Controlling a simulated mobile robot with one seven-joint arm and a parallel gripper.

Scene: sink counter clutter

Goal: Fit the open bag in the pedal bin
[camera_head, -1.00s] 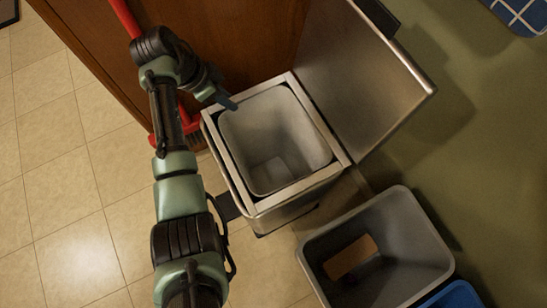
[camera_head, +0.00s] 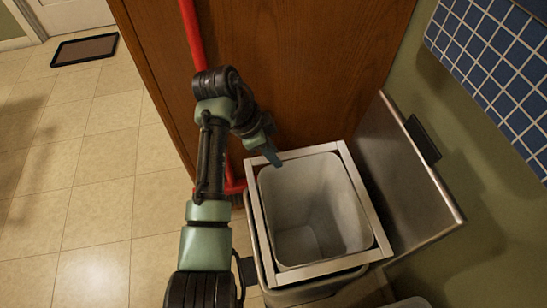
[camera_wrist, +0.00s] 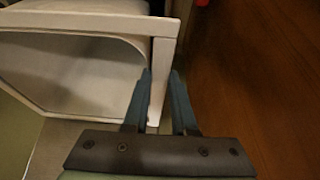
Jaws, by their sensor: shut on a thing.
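The pedal bin (camera_head: 262,262) stands against the wooden cabinet with its metal lid (camera_head: 405,165) raised. A pale square rim (camera_head: 375,205) frames its mouth, and a pale grey lining (camera_head: 318,215) sits inside; I cannot tell whether this is the open bag or an inner bucket. No separate bag shows. My gripper (camera_head: 273,158) is at the bin mouth's far left corner. In the wrist view, its fingers (camera_wrist: 163,100) stand on either side of a strip of the pale rim (camera_wrist: 163,70). The gripper is shut there; any thin film between the fingers cannot be made out.
The wooden cabinet (camera_head: 290,70) stands close behind my gripper. A red broom handle (camera_head: 192,35) leans beside it. Blue tiles (camera_head: 495,70) are at upper right.

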